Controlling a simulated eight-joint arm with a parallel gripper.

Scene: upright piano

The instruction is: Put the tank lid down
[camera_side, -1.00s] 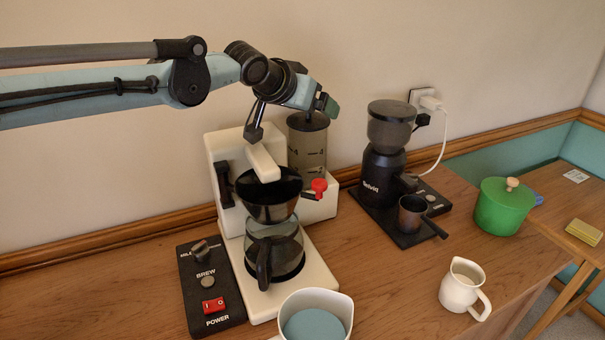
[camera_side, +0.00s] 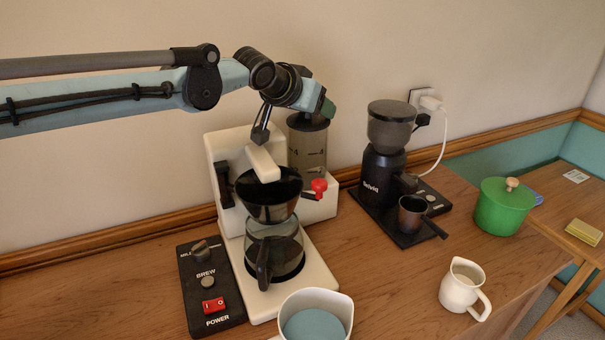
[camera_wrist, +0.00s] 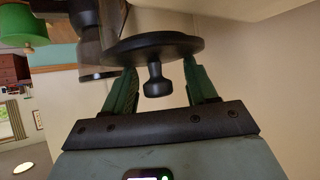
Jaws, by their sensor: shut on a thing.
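The tank lid (camera_wrist: 150,48) is a dark round disc with a knob (camera_wrist: 156,82), seen close up in the wrist view. My gripper (camera_wrist: 160,78) has green fingers on either side of the knob and is shut on the lid. In the side view my gripper (camera_side: 326,108) is just above the top of the clear tank (camera_side: 307,150) at the back of the coffee machine. The dark lid (camera_side: 306,121) shows at the tank's top there. Whether it rests on the rim or hovers slightly above cannot be told.
The white coffee machine (camera_side: 318,280) holds a black filter basket (camera_side: 268,205) and a glass carafe (camera_side: 285,258). A red knob (camera_side: 319,186) sticks out near the tank. A black grinder (camera_side: 385,175) stands to the right. A white jug (camera_side: 460,287) and green pot (camera_side: 500,212) are farther right.

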